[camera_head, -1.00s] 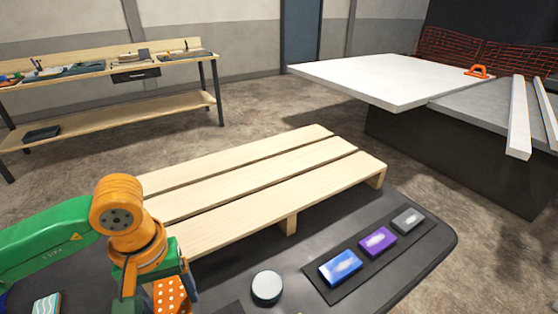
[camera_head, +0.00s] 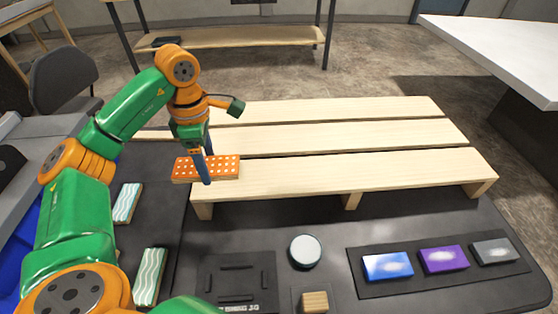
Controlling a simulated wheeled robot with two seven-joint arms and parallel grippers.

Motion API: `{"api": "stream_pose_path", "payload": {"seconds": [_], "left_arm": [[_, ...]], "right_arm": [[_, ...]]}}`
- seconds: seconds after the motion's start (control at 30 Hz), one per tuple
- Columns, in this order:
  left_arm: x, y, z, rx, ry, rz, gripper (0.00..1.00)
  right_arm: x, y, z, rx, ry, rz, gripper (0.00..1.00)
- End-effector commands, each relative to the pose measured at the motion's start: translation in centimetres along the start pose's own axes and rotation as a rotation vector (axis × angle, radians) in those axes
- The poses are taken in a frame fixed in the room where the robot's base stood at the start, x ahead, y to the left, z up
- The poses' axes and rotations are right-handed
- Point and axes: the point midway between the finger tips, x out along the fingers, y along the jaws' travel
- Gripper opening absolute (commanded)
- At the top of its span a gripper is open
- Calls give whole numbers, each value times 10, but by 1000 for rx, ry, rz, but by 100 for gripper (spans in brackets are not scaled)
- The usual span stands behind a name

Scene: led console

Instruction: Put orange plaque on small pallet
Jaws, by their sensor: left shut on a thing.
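The orange plaque (camera_head: 222,166) with white dots is held level in my left gripper (camera_head: 208,172), which is shut on it. The plaque is over the front left end of the small pallet (camera_head: 330,172), a low pallet of pale wooden slats on the dark table. I cannot tell whether the plaque touches the slat or hangs just above it. The pallet's left end is partly hidden behind my left arm and the plaque. My right gripper is not in view.
Two wavy teal-and-white plaques (camera_head: 127,202) lie at the left. A round grey-white disc (camera_head: 305,251), a small wooden block (camera_head: 315,301) and a black tray with blue (camera_head: 388,266), purple (camera_head: 443,259) and grey blocks lie in front. The pallet's middle and right are clear.

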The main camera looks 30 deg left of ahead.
Motion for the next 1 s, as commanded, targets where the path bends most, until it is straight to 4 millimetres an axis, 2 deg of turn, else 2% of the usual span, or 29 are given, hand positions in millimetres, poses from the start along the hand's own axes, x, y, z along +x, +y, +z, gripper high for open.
{"api": "stream_pose_path", "payload": {"seconds": [0.03,0.17,0.2,0.27,0.33,0.5,0.6,0.7,1.0], "left_arm": [[7,6,16,7,-5,-7,5],[27,25,57,7,-6,-8,5],[38,29,67,7,-6,-9,5],[59,34,78,6,-4,-12,5],[66,40,88,6,-2,-9,5],[87,49,104,5,0,-6,5],[105,48,103,5,2,-8,5],[117,50,103,5,0,-3,5],[122,50,102,5,1,0,5]], "right_arm": [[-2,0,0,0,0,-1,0],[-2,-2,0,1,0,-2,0],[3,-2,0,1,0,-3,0],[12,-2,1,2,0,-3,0],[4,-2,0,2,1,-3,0],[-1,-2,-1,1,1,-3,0],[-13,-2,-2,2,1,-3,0],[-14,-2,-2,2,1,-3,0],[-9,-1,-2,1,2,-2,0]]}}
